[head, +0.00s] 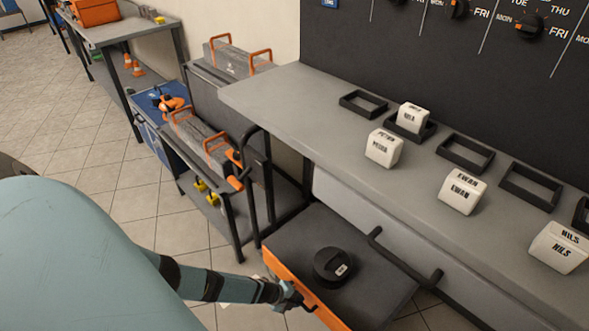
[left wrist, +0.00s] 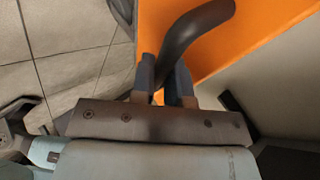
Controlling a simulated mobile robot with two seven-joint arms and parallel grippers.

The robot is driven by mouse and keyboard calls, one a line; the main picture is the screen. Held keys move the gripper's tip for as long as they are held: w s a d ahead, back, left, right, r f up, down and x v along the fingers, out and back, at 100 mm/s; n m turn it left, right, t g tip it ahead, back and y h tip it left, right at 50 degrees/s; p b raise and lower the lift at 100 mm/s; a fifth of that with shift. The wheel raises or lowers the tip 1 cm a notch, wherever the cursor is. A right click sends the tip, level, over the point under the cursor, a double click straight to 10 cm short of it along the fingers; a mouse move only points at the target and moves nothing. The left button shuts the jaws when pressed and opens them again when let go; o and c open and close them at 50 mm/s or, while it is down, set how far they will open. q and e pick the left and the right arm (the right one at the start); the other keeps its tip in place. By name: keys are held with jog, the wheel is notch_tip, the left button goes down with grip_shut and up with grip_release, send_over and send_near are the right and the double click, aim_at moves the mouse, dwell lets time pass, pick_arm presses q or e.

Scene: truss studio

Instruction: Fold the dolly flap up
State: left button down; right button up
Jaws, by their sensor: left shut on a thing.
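An orange panel (head: 322,309), which I take for the dolly flap, runs along the near left edge of a low dark platform (head: 300,236), seemingly the dolly top. It fills the upper part of the left wrist view (left wrist: 262,28). A dark curved handle (left wrist: 190,40) stands out from it. My left gripper (head: 294,299) is at the orange panel; in the left wrist view (left wrist: 166,88) its fingers are shut on the handle. The panel's exact tilt and hinge are hard to tell. My right gripper is not in view.
A black round object (head: 332,266) lies on the dark platform. A grey counter (head: 330,110) with white name blocks and black frames runs alongside. A cart (head: 208,165) stands behind. Tiled floor (head: 160,225) is free at left.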

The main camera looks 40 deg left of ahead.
pick_arm(q)
jog(key=shift+w+r, duration=0.3)
jog(key=shift+w, duration=0.25)
jog(key=c, duration=1.4)
grip_release()
jog(key=shift+d, duration=0.1)
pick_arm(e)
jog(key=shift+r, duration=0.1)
pick_arm(q)
jog(key=shift+s+r, duration=0.1)
jog(key=shift+r, duration=0.15)
jog(key=p+v, duration=0.1)
jog(key=v, duration=0.3)
jog(key=p+v, duration=0.2)
jog(key=v, duration=0.3)
jog(key=p+v, duration=0.2)
jog(key=v, duration=0.2)
jog(key=shift+s+a+f, duration=0.15)
jog(key=shift+s+a, duration=0.15)
jog(key=shift+s, duration=0.15)
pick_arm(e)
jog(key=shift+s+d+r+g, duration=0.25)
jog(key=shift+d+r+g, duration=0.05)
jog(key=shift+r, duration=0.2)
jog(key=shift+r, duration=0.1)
pick_arm(q)
jog(key=shift+s, duration=0.1)
